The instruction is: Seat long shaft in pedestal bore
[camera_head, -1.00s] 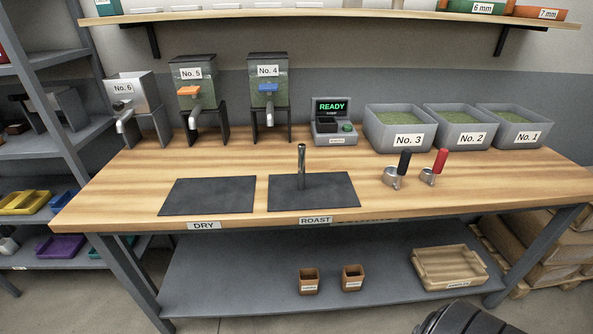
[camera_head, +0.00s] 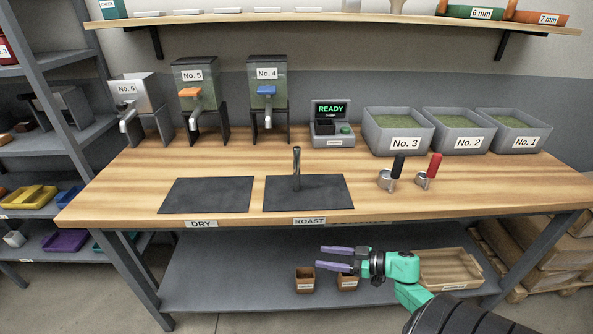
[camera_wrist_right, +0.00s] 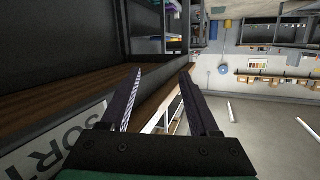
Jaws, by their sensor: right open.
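A slim upright metal post (camera_head: 297,167) stands on the black ROAST mat (camera_head: 330,196). I cannot tell whether it is the long shaft or part of the pedestal; no bore shows at this size. My right gripper (camera_head: 320,257) has purple fingers and a green wrist. It is open and empty in front of the bench, below the top's front edge, pointing left. In the right wrist view its two fingers (camera_wrist_right: 161,74) are spread with nothing between them. My left gripper is not in view.
The DRY mat (camera_head: 207,195) is bare. Bins, hoppers and a READY unit (camera_head: 332,125) line the back. The lower shelf (camera_head: 220,275) holds small boxes and a wooden tray (camera_head: 458,268).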

